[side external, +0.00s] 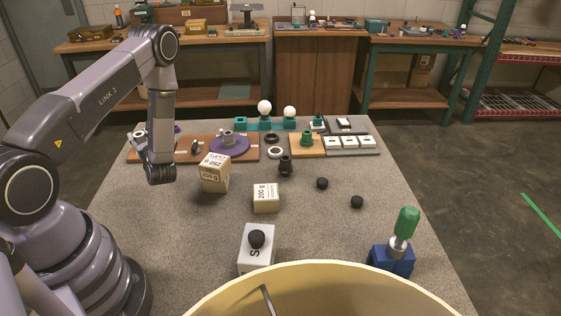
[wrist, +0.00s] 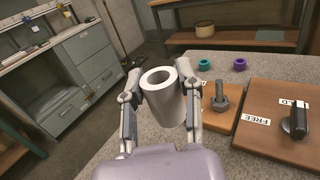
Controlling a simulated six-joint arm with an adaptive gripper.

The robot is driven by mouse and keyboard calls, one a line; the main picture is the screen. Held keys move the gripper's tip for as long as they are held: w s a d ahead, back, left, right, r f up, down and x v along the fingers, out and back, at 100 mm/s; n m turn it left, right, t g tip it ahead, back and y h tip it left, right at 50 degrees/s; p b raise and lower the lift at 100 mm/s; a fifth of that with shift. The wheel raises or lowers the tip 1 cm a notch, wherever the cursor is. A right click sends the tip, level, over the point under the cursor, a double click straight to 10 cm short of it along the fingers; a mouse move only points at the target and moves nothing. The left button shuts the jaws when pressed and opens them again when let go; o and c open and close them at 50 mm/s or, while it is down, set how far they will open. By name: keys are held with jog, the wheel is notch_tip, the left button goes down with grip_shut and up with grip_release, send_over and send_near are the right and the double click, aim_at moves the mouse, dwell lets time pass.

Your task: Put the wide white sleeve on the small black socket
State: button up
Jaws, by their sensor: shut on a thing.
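My gripper (wrist: 160,107) is shut on the wide white sleeve (wrist: 168,108), a thick-walled open tube. It holds the sleeve roughly upright with the open end facing up, left of the boards in the wrist view. A small dark socket-like post (wrist: 221,99) with a round collar stands on a small wooden board (wrist: 219,128), to the right of the sleeve and apart from it. I cannot tell for certain that it is the black socket. In the side view my gripper (side external: 139,137) is at the far left of the table, partly hidden by my arm.
A wooden board (wrist: 262,130) with FREE lettering carries a black lever (wrist: 298,119). A teal ring (wrist: 204,65) and purple ring (wrist: 240,64) lie behind. Tan weight blocks (side external: 266,198) stand mid-table; a large cream bin (side external: 325,275) fills the front.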

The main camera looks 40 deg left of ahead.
jog(key=w+d+r+m+t+h, duration=0.25)
jog(key=w+d, duration=0.25)
jog(key=d, duration=0.5)
jog(key=w+d+r+m+t+h, duration=0.1)
jog(key=w+d+r+m+t, duration=0.2)
jog(key=d, duration=0.7)
jog(key=w+d+r+m+t+h, duration=0.1)
jog(key=w+d+r+t, duration=0.25)
jog(key=w+d, duration=0.45)
send_over(286, 166)
jog(key=a, duration=0.1)
notch_tip(286, 166, down, 8)
jog(key=shift+w+f, duration=0.25)
jog(key=shift+f, duration=0.75)
jog(key=shift+w+f, duration=0.25)
jog(key=shift+f, duration=0.75)
jog(key=shift+f, duration=0.25)
jog(key=shift+f, duration=0.15)
jog(key=o, duration=1)
